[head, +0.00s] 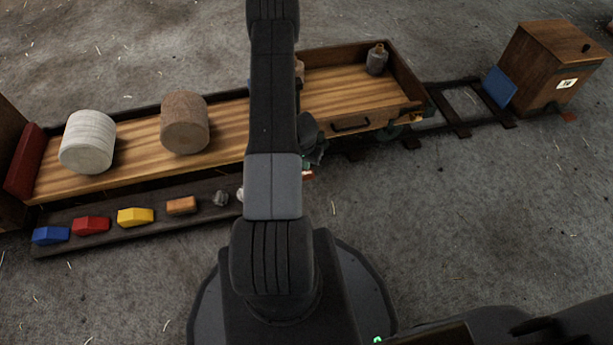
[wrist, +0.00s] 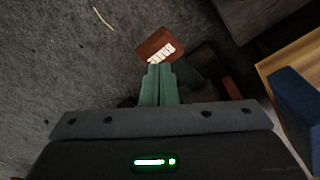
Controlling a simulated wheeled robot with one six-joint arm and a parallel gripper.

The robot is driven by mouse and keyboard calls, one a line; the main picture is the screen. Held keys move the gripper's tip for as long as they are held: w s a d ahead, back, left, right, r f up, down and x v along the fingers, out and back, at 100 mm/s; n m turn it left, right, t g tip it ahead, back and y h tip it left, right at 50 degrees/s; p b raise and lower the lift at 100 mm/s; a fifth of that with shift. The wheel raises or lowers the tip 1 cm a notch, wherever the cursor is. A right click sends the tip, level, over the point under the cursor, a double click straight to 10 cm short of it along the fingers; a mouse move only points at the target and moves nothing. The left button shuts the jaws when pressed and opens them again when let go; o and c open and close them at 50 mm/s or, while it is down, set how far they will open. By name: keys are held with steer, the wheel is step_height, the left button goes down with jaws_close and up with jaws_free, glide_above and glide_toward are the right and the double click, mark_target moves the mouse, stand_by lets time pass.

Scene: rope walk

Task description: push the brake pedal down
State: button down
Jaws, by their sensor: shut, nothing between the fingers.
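The brake pedal (wrist: 155,46) is a small red-brown plate with white lettering, at the top centre of the wrist view. In the head view a red and white bit of it (head: 309,175) shows just right of my arm, low beside the wagon. My gripper (wrist: 159,68) has its green fingers together with nothing between them. The fingertips overlap the pedal's near edge in the wrist view; I cannot tell whether they touch it. In the head view my arm hides most of the pedal and gripper.
The wooden wagon (head: 225,143) carries a pale roll (head: 88,141), a brown roll (head: 184,122) and a grey canister (head: 377,59). A low ledge (head: 105,240) holds several coloured blocks. Rails (head: 465,108) lead right to a wooden box (head: 549,67). The floor at right is clear.

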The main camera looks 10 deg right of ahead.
mark_target(307, 173)
steer(key=shift+w+d+f+b, duration=0.15)
steer(key=shift+f+b, duration=0.85)
steer(key=shift+f, duration=0.75)
step_height(307, 173, down, 3)
steer(key=shift+b, duration=1.25)
steer(key=shift+f, duration=0.75)
